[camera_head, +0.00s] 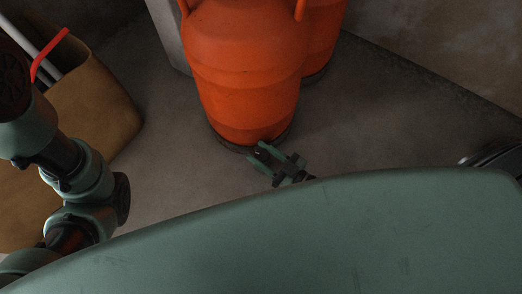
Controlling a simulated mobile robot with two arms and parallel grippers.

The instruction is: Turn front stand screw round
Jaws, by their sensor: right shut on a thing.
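A large orange demijohn (243,75) with side handles stands upright on the floor. A dark stand (228,143) rings its base. My right gripper (258,153) is low at the front right of this stand, its two green fingers pointing toward it. The fingers are shut on a small part at the stand's edge, the front stand screw, which is mostly hidden between them. My left arm comes in at the left edge, with its gripper out of the picture.
A second orange demijohn (326,40) stands behind to the right, close to the first. A tan container (98,108) with a red-ended rod and pale tubes is at the left. My green body covers the bottom. Bare floor (375,130) lies to the right.

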